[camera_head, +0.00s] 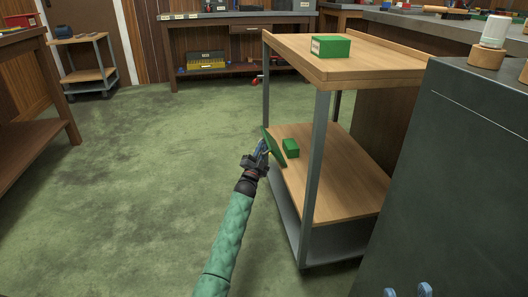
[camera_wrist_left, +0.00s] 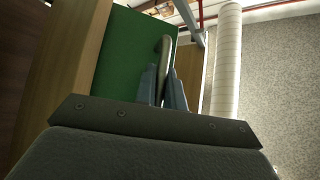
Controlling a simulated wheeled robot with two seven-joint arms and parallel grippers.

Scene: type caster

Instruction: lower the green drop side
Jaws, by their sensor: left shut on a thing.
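The green drop side (camera_head: 275,150) is a thin panel at the left edge of the cart's lower shelf. It looks tilted in the head view; its exact angle is hard to tell. In the left wrist view the green panel (camera_wrist_left: 128,62) fills the upper left, with a pale curved handle (camera_wrist_left: 164,48) on it. My left gripper (camera_head: 264,146) is at the panel, its fingers (camera_wrist_left: 165,88) shut on the handle. Two blue fingertips of my right gripper (camera_head: 408,290) show at the bottom of the head view, apart with nothing between them.
A dark cabinet (camera_head: 450,170) stands close at right. The green floor (camera_head: 150,170) left of the cart is clear.

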